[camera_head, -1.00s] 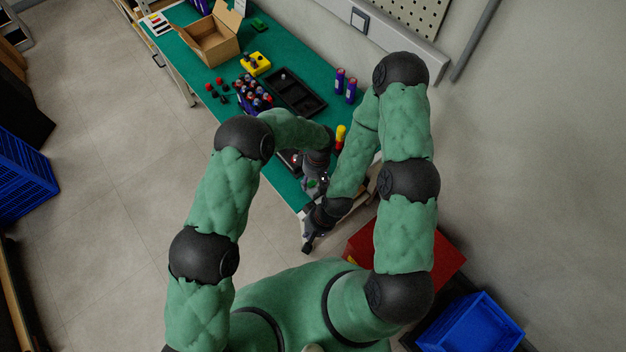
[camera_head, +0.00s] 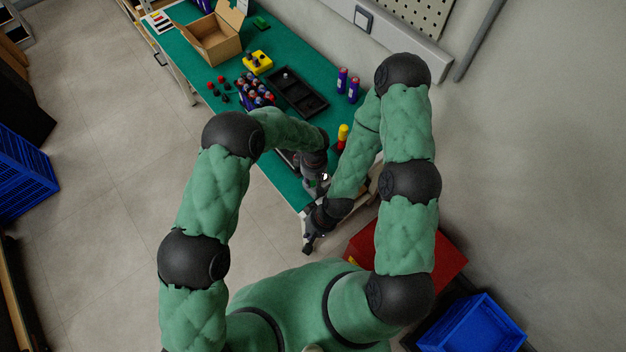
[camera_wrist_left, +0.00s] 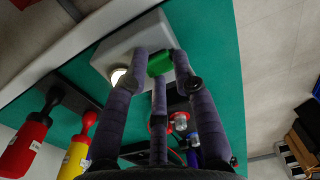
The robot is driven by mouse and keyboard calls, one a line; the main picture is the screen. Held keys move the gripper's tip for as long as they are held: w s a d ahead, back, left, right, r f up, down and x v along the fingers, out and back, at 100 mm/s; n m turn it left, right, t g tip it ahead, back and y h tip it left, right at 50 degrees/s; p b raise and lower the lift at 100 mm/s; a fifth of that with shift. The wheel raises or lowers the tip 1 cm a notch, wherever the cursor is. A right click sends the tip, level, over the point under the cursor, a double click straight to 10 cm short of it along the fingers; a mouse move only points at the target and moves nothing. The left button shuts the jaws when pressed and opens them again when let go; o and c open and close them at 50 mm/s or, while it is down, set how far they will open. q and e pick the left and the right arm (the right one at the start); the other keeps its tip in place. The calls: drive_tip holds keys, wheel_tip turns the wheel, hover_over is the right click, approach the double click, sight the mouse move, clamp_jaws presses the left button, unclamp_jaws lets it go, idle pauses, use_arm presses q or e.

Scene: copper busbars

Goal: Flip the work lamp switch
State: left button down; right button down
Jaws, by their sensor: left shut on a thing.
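In the left wrist view, a pale grey box (camera_wrist_left: 125,50) carries a bright white round lamp (camera_wrist_left: 118,76) and a green switch piece (camera_wrist_left: 160,63). The fingers of my left gripper (camera_wrist_left: 163,66) are closed around the green piece, touching it. In the head view my left gripper (camera_head: 317,187) is at the near end of the bench, and the white lamp (camera_head: 325,177) shows beside it; the box is mostly hidden by my arms. My right gripper (camera_head: 308,245) hangs just off the bench's near corner; its fingers are too small to read.
The green bench (camera_head: 190,48) holds a cardboard box (camera_head: 212,38), a yellow button box (camera_head: 257,62), a black tray (camera_head: 299,94) and several bottles. A red cabinet (camera_head: 440,255) stands at the right.

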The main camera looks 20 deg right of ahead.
sight(315, 184)
use_arm(q)
drive_tip(key=shift+s+d+f, duration=0.15)
drive_tip(key=shift+s, duration=0.1)
drive_tip(key=c, duration=1)
unclamp_jaws()
drive_tip(key=shift+o, duration=0.4)
drive_tip(key=shift+s+d, duration=0.1)
drive_tip(key=shift+d, duration=0.1)
drive_tip(key=shift+a, duration=0.15)
drive_tip(key=shift+w+r, duration=0.2)
drive_tip(key=shift+r, duration=0.05)
wheel_tip(315, 184, up, 12)
drive_tip(key=shift+f, duration=0.2)
drive_tip(key=shift+s, duration=0.1)
